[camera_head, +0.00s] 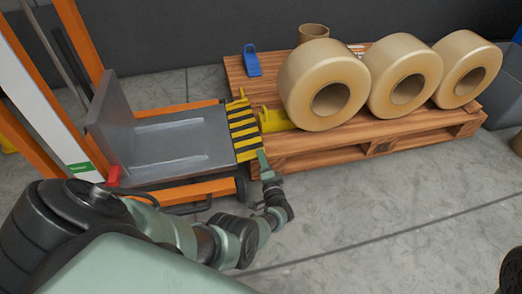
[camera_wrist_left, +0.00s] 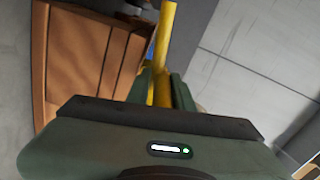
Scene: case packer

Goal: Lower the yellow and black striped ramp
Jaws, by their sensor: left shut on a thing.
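The yellow and black striped ramp (camera_head: 244,128) is at the right edge of the grey lift platform (camera_head: 180,140), beside the wooden pallet. My left gripper (camera_head: 263,160) is at the ramp's near right corner. In the left wrist view the fingers (camera_wrist_left: 164,92) are closed around a narrow yellow part, which seems to be the ramp's edge (camera_wrist_left: 165,38). The fingers partly hide the spot they hold. The exact tilt of the ramp is hard to tell. My right gripper is not in view.
The pallet (camera_head: 300,152) carries several large tan rolls (camera_head: 298,72), a blue item (camera_head: 252,62) and a yellow piece (camera_head: 275,120). The lift has orange rails (camera_head: 190,189) and a red part (camera_head: 113,176). The grey floor (camera_head: 370,215) in front of the pallet is clear.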

